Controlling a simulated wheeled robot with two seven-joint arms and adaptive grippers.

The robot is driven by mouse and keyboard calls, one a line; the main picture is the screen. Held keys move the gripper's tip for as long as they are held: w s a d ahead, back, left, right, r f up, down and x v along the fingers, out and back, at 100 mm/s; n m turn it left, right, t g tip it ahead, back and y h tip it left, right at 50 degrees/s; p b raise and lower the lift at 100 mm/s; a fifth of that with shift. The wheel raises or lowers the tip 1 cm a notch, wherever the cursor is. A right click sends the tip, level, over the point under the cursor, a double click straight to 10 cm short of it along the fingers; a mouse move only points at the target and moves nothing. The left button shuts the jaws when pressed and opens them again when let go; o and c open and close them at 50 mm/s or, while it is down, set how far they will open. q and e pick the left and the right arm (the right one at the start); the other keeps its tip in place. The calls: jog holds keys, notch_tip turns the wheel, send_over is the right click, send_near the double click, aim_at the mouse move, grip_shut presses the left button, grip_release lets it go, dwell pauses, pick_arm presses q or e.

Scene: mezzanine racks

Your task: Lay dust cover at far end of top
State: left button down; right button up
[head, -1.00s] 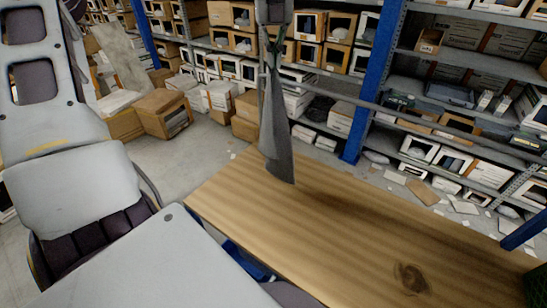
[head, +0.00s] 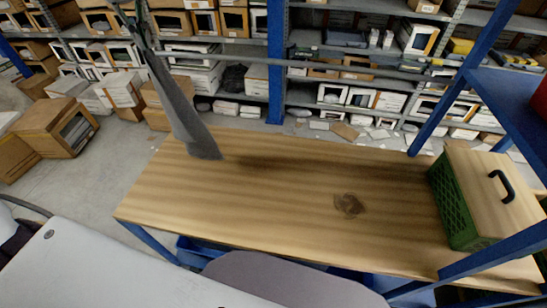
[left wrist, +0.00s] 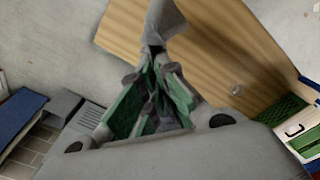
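The dust cover is a grey cloth (head: 180,105) that hangs folded and narrow over the left end of the wooden top (head: 270,190). Its lower tip is at or just above the wood; I cannot tell whether it touches. My left gripper (head: 137,28) is at the upper left edge of the head view, shut on the cloth's upper end. In the left wrist view the green and grey fingers (left wrist: 153,62) close on the cloth (left wrist: 163,22), with the wooden top (left wrist: 225,50) behind. My right gripper is not in view.
A green crate with a wooden lid and black handle (head: 460,200) stands on the right end of the top. Blue rack posts and beams (head: 480,85) frame that end. Shelves of boxes stand behind; cartons (head: 55,125) sit on the floor at left. The top's middle is clear.

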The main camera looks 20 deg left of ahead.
pick_arm(q)
jog(key=s+a+f+n+b, duration=0.25)
jog(key=a+f, duration=0.25)
jog(key=f, duration=0.4)
jog(key=s+a+f+n+b, duration=0.25)
jog(key=a+f, duration=0.25)
jog(key=f, duration=0.3)
jog(key=shift+w+d+f+n+b, duration=1)
jog(key=shift+d+f+b, duration=0.85)
jog(key=shift+f, duration=4)
jog(key=w+d+f+b, duration=0.1)
jog(key=w+d+f, duration=0.1)
jog(key=d, duration=0.3)
jog(key=w+d+f+b, duration=0.1)
jog(key=w+d+f, duration=0.1)
jog(key=d+f, duration=0.2)
jog(key=shift+w+d+n, duration=0.3)
jog(key=shift+d+n, duration=0.1)
jog(key=shift+d, duration=0.25)
